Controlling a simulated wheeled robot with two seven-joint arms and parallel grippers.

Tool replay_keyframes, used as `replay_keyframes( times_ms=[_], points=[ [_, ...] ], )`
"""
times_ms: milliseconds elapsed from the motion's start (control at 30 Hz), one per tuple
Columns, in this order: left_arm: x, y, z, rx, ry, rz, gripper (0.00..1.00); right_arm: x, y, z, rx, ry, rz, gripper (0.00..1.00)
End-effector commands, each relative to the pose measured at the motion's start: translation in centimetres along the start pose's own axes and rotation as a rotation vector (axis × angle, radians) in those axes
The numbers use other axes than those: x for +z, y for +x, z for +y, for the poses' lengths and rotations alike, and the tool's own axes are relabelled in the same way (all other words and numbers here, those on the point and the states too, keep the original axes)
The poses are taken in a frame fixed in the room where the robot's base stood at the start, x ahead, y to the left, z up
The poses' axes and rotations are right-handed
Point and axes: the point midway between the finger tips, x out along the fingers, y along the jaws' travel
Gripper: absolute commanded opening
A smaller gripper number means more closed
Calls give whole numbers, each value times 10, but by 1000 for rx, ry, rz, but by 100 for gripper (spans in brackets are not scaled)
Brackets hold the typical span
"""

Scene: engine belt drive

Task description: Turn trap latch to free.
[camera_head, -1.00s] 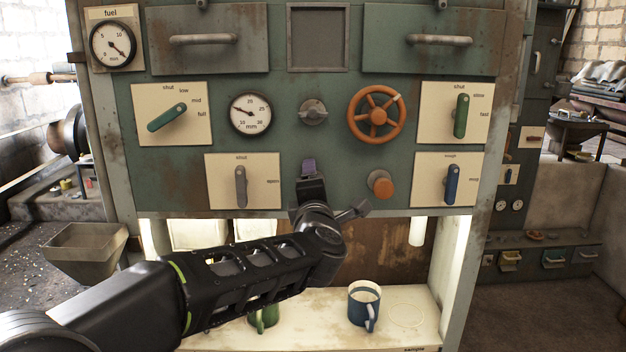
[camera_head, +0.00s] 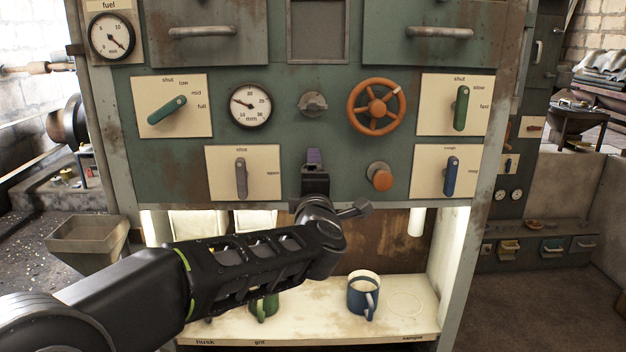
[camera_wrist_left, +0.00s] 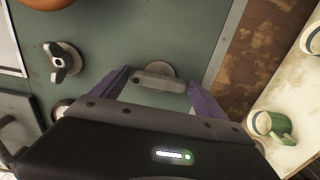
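My left gripper (camera_head: 314,156) points at the lower middle of the green panel in the head view, where it hides what lies behind it. In the left wrist view its two purple fingers (camera_wrist_left: 163,88) are spread apart. A grey bar-shaped latch (camera_wrist_left: 158,80) on a round base lies between them, with gaps to both sides. I see no label on this latch, so I cannot confirm it is the trap latch. A second grey knob (camera_head: 313,105) sits above the gripper; it also shows in the wrist view (camera_wrist_left: 62,62). My right gripper is not in view.
An orange handwheel (camera_head: 376,105) and an orange knob (camera_head: 380,178) sit right of the gripper. A grey lever (camera_head: 241,179) stands to the left and a blue lever (camera_head: 451,178) to the right. Blue (camera_head: 362,296) and green (camera_head: 263,307) mugs stand on the shelf below.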

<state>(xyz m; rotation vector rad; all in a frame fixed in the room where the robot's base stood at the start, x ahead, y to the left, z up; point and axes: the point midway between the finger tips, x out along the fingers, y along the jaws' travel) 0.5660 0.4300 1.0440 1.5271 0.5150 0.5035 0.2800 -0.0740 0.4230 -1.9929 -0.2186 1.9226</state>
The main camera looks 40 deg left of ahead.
Motion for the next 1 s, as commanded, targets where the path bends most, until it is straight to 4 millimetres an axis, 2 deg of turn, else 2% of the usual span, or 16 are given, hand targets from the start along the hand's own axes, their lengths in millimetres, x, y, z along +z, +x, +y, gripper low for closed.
replay_keyframes(
  times_ms=[100, 467, 567, 800, 1000],
  points=[
    [0, 0, 0, 1, -1, 1, 95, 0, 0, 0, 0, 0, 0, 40],
    [0, -5, 1, 2, -3, 0, 95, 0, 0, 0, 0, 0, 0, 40],
    [0, -16, 2, 2, -4, 0, 95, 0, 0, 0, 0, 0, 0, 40],
    [0, -56, 2, 3, -2, -1, 95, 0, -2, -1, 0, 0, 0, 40],
    [0, -76, 1, 1, -2, 0, 95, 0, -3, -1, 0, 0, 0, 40]
  ],
)
